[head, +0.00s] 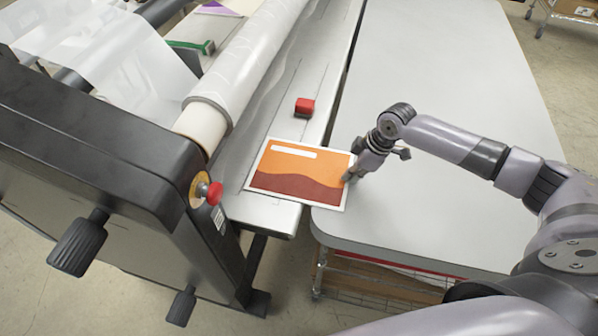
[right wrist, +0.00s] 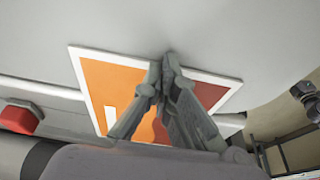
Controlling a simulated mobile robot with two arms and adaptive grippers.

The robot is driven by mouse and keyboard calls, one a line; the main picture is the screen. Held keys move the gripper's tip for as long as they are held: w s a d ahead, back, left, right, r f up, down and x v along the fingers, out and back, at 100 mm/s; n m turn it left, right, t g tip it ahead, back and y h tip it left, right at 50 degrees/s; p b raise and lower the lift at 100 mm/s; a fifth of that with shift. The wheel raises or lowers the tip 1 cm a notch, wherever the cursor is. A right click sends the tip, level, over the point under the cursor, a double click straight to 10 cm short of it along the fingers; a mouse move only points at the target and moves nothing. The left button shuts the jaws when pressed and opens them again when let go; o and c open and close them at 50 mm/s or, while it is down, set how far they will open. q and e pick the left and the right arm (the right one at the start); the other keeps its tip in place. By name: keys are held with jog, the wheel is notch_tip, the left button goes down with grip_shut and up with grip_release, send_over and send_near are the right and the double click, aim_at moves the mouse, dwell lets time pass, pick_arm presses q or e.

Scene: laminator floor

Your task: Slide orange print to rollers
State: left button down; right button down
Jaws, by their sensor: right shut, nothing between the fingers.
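The orange print (head: 285,165) has a white border, a white bar and a dark red wave. In the head view it lies on the laminator's feed table (head: 265,213), with its right edge reaching over the grey table. The white roll (head: 222,95) of the rollers lies just beyond it on the left. My right gripper (head: 349,177) is at the print's right edge, shut with nothing between its fingers. In the right wrist view its fingertips (right wrist: 165,62) are at the print (right wrist: 108,85) and hide part of it. Whether they touch it is unclear. My left gripper is out of view.
A red block (head: 305,107) sits on the feed table beyond the print. A red knob (head: 210,192) sticks out from the laminator's black end housing (head: 90,135). The grey table (head: 440,75) is clear apart from my arm. A green-handled tool (head: 195,46) lies farther back.

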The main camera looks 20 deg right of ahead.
aim_at(323, 175)
jog(key=shift+w+a, duration=0.65)
jog(key=shift+a, duration=0.35)
jog(key=shift+w+a, duration=0.6)
jog(key=shift+a, duration=0.35)
jog(key=shift+w+a, duration=0.65)
jog(key=shift+a, duration=0.35)
dwell(0.9)
